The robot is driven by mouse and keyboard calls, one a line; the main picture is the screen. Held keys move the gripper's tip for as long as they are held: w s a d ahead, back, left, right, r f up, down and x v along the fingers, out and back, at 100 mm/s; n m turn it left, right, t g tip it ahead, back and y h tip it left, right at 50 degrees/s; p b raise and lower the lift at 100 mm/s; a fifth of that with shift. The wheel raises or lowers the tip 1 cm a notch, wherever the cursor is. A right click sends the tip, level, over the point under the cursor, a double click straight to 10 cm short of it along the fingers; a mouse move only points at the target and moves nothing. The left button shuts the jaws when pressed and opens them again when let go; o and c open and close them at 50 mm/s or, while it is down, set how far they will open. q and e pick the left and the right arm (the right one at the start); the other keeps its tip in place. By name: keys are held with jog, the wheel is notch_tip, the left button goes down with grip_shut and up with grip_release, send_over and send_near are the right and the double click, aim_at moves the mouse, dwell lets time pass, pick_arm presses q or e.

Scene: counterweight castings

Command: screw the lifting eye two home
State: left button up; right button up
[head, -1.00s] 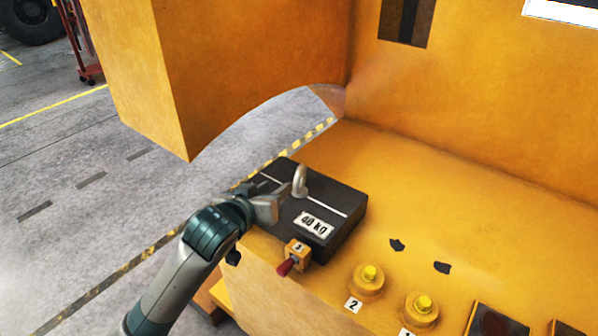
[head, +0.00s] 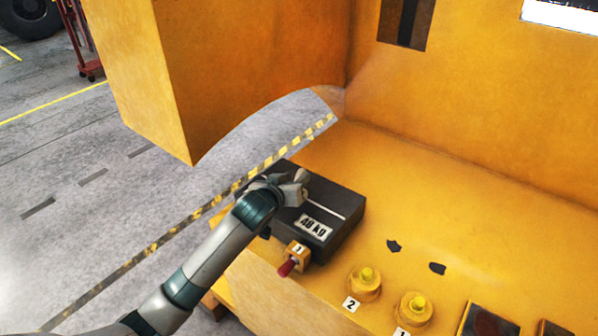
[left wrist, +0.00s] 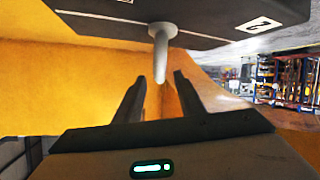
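The dark casting (head: 335,236) labelled 48 kg lies on the yellow ledge. The grey lifting eye (head: 303,174) stands on its top, mostly hidden behind my left gripper (head: 293,185). In the left wrist view the casting (left wrist: 120,18) is upside down along the top. The eye (left wrist: 162,48) shows nearly edge-on there, hanging down in the picture. The fingers of my left gripper (left wrist: 160,92) are apart, one on each side of the eye's line. Its end shows in the gap near the fingertips; I cannot tell whether they touch. My right gripper is not in view.
A small yellow block with a red knob (head: 287,268) sits at the casting's front edge. Yellow capped fittings (head: 366,282) marked with numbers stand to the right. Dark flakes (head: 394,246) lie on the ledge. A yellow wall (head: 470,120) rises behind.

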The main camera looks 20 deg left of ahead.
pick_arm(q)
jog(key=shift+p+x, duration=0.45)
jog(key=shift+x, duration=1.5)
